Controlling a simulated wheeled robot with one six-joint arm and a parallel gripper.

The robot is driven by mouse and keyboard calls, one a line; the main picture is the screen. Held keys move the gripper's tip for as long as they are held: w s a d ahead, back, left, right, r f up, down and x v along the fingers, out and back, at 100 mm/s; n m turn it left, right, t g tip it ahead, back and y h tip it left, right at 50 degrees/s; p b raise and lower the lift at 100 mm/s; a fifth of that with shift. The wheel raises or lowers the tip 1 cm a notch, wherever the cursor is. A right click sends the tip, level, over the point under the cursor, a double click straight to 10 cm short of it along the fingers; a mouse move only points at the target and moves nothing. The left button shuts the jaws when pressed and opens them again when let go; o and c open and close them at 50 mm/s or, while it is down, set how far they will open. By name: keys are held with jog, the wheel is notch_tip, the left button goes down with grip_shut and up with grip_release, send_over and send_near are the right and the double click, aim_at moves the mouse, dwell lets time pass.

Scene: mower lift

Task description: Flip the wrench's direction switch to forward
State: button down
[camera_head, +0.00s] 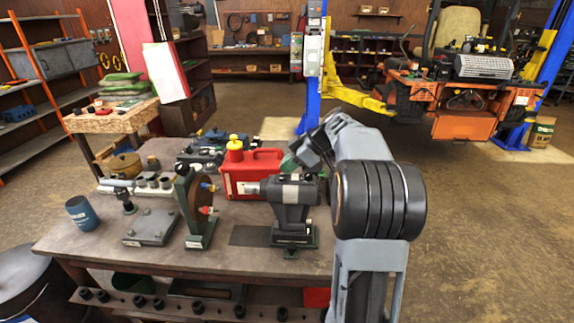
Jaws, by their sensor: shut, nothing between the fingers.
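A dark grey power wrench (291,190) with a pale band stands in a dark green holder (294,240) on the workbench. Its nose points left, towards the red can. The direction switch is too small to make out, so its position cannot be told. My gripper (291,163) is just above and behind the wrench's top, at the end of my grey arm coming from the right. It looks shut and empty, with its fingers partly hard to make out. I cannot tell whether it touches the wrench.
A red can with a yellow cap (240,172) stands close behind and left of the wrench. A dark green upright stand (195,205), a metal plate block (150,228) and a blue cup (82,213) are further left. An orange mower (465,122) is on the lift behind.

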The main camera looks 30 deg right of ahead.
jog(key=shift+f+g, duration=0.25)
jog(key=shift+g, duration=0.05)
dwell(0.4)
jog(key=shift+s+r, duration=0.1)
jog(key=shift+s, duration=0.1)
jog(key=shift+s+a+r+b, duration=0.3)
jog(key=shift+s+b, duration=0.05)
jog(key=shift+b, duration=0.1)
jog(key=shift+r, duration=0.1)
